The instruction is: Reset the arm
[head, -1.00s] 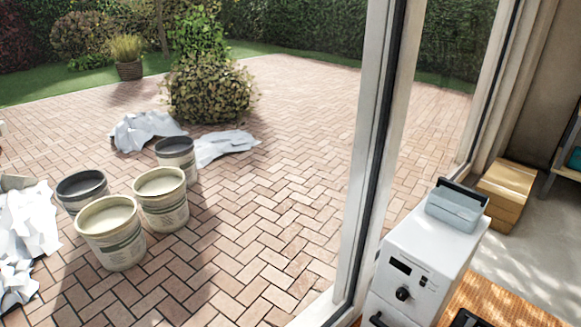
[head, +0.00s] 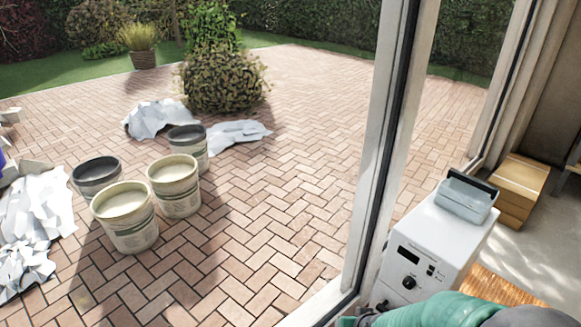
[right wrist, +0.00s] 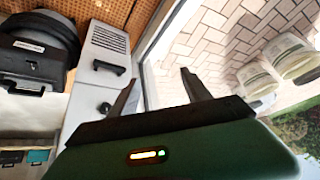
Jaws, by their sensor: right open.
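My right gripper (right wrist: 160,90) is open in the right wrist view, with its two dark fingers apart and nothing between them. Beyond the fingers are the window frame and the paved patio. A green and grey part of my arm shows at the bottom right of the head view, in front of the white appliance (head: 435,243). My left gripper is not in view.
Several paint buckets (head: 126,218) stand on the brick patio (head: 270,210) outside, beside crumpled pale sheets (head: 40,215). A window post (head: 385,150) divides inside from outside. A blue-grey box (head: 466,197) sits on the appliance; cardboard boxes (head: 520,190) stand behind.

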